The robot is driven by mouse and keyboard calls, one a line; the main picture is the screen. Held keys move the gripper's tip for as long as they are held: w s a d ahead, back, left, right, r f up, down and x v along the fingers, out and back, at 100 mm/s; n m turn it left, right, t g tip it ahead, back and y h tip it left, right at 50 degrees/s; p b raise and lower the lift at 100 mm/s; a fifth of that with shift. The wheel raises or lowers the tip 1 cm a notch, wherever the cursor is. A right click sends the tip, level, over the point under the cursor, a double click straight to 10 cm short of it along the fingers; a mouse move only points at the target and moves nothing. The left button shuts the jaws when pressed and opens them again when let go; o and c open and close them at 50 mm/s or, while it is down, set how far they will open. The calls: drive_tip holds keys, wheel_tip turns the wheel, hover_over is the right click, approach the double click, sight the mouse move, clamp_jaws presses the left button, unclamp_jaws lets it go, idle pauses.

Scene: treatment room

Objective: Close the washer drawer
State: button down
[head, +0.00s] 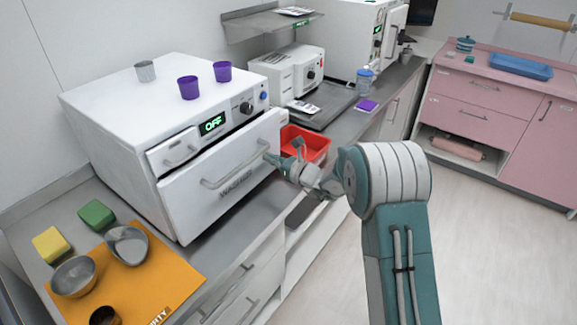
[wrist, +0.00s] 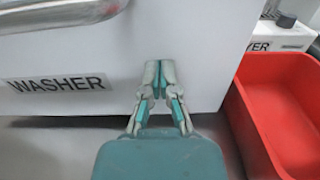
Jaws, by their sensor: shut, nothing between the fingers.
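The white washer (head: 130,120) stands on the counter at the left in the head view. Its large front drawer (head: 225,165) bears a bar handle and the word WASHER. The drawer front stands out a little from the body, with a gap along its top edge. My gripper (head: 272,160) is shut and empty, at the right part of the drawer front. In the wrist view the closed fingertips (wrist: 159,72) point at the white drawer front (wrist: 200,30), right of the WASHER label. They look close to it or touching; I cannot tell which.
A red bin (head: 305,143) stands just right of the drawer. A grey cup (head: 145,71) and two purple cups (head: 189,87) stand on the washer. An orange mat (head: 175,265) with metal bowls lies front left. A pink cabinet (head: 490,110) stands back right; the floor (head: 500,240) is clear.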

drive_tip(key=shift+x, duration=1.05)
drive_tip(key=shift+w+d+r, duration=0.15)
drive_tip(key=shift+w, duration=0.05)
drive_tip(key=shift+a+r, duration=0.1)
drive_tip(key=shift+a, duration=0.1)
drive_tip(key=shift+d, duration=0.1)
